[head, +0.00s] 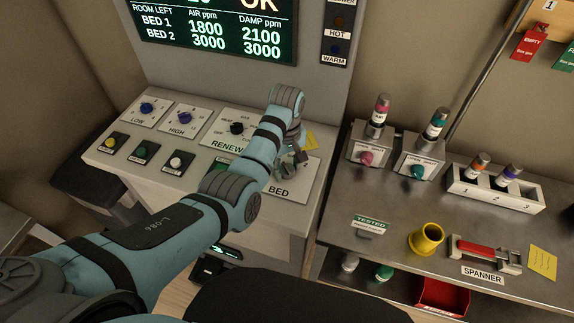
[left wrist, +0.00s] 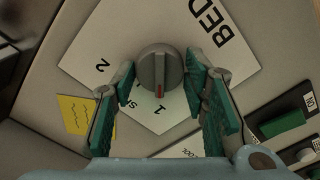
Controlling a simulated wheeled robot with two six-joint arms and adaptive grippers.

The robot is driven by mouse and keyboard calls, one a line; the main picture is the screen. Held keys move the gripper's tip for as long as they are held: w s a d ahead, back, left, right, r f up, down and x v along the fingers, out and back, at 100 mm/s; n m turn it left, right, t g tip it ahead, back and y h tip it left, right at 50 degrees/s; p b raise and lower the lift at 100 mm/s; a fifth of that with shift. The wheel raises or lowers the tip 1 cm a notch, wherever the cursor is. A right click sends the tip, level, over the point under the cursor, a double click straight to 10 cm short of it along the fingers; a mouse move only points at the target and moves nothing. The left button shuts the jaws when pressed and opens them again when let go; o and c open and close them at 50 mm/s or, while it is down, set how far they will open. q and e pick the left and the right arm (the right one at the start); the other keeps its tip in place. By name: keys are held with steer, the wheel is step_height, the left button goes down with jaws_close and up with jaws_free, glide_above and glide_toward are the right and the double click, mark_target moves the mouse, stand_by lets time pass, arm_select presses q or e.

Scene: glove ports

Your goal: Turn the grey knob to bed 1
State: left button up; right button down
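The grey knob (left wrist: 160,68) sits on a white plate marked BED (left wrist: 235,60) in the left wrist view. Its red mark points down the picture, roughly towards the printed 1 (left wrist: 157,106); the 2 (left wrist: 102,66) is at the left. My left gripper (left wrist: 160,75) is open, with one finger on each side of the knob and a visible gap to it. In the head view my left gripper (head: 292,160) is over the BED plate (head: 298,183) and hides the knob. My right gripper is not in view.
Blue knobs (head: 148,107), a black RENEW knob (head: 237,128) and several push buttons are left of my left arm on the console. A yellow note (left wrist: 78,113) is near the plate. The bench at right holds a yellow cup (head: 426,240) and a red-handled spanner (head: 485,254).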

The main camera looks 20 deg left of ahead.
mark_target(286, 167)
arm_select(q)
steer(key=o, duration=0.3)
steer(key=shift+w, duration=0.1)
step_height(286, 167, up, 7)
steer(key=shift+r, duration=0.2)
stand_by(0.4)
